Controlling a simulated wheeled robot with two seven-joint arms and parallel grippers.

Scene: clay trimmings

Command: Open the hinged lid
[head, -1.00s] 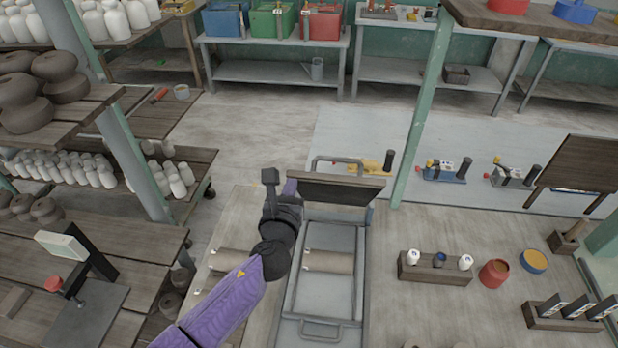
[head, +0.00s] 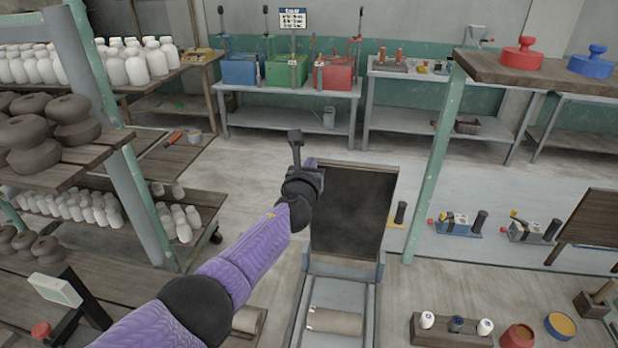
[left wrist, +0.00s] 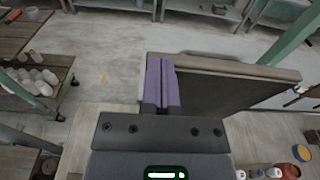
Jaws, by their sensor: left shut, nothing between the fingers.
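The hinged lid (head: 352,215) stands steeply raised at the far end of a grey metal frame (head: 369,320), its dark inner face toward the head camera. In the left wrist view the lid (left wrist: 235,95) runs to the right from my fingers, its pale rim on top. My left gripper (head: 310,163) is at the lid's upper left edge. Its purple fingers (left wrist: 162,82) are shut with nothing between them, beside the lid's left end. I cannot tell whether they touch it. My right gripper is not in view.
A pale roll (head: 334,320) lies in the frame. A green post (head: 434,160) stands right of the lid. Shelves with white bottles (head: 130,62) and dark clay pieces (head: 40,140) are at the left. A bench with coloured boxes (head: 287,70) is behind, with open floor before it.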

